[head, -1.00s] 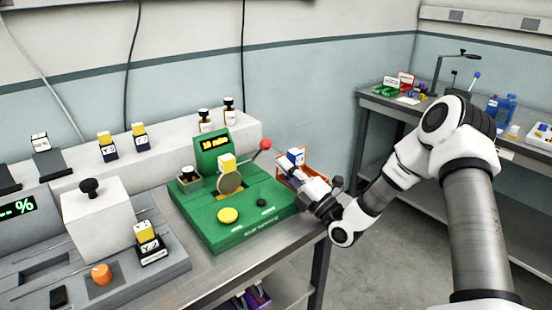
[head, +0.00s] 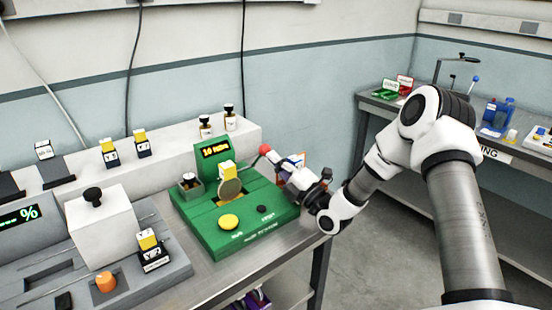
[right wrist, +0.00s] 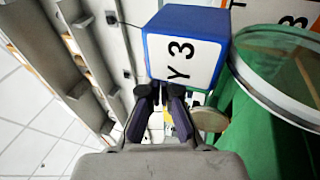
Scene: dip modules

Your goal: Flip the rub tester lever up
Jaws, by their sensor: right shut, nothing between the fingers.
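The green rub tester (head: 208,232) stands on the metal bench with a lit yellow display and a round yellow button (head: 229,222). A yellow and white block stands behind the tester's disc (head: 229,188). My right gripper (head: 281,171) is shut and empty, just below and right of the red ball; I cannot tell whether they touch. In the right wrist view its fingers (right wrist: 161,100) point at a blue and white block (right wrist: 185,52) marked Y 3. My left gripper is out of view.
A white box with a black knob (head: 92,194) and an orange knob (head: 105,281) are on the left. Small bottles (head: 229,117) stand on the rear ledge. Another bench is at the far right.

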